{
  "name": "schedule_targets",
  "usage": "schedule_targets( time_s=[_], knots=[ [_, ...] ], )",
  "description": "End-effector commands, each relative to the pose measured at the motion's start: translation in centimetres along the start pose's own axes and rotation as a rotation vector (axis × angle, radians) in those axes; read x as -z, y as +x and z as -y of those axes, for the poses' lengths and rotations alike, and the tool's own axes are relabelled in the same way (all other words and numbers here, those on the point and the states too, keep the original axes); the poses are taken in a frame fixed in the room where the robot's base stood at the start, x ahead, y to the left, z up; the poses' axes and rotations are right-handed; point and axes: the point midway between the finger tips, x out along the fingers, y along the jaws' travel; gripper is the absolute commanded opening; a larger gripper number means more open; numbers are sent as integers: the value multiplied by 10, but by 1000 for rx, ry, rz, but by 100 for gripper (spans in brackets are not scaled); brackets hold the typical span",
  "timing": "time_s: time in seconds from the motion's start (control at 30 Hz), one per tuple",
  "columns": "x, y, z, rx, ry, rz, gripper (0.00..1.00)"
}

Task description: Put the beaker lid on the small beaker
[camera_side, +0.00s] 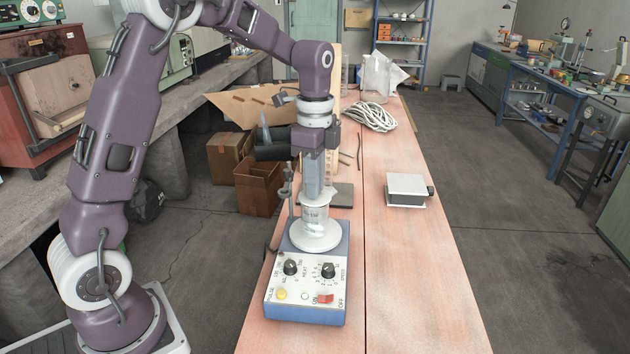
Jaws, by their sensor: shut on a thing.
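The small beaker (314,224) is clear with printed markings and stands upright on the round white plate of a hotplate stirrer (306,277). My gripper (314,196) points straight down over the beaker, with its fingers at the beaker's mouth. It is shut on the pale beaker lid (317,201), which is small and mostly covered by the fingers. The lid is at the beaker's rim; I cannot tell whether it touches the rim or is seated on it.
A thin stand with a clamp (288,192) rises close to the left of my gripper. A dark flat base (341,194) lies behind. A white-topped box (406,189) sits on the bench's right side, with coiled rope (369,117) farther back. The bench's front right is clear.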

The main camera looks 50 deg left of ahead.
Motion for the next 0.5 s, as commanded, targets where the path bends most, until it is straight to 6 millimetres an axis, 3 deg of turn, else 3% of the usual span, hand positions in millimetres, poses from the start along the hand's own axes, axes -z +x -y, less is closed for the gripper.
schedule_targets(
  time_s=[0.43, 0.47, 0.5],
  knots=[
    [0, 5, 0, 1, 0, -1, 0],
    [0, 5, 0, 1, 0, -1, 20],
    [0, 5, 0, 1, 0, -1, 27]
  ],
)
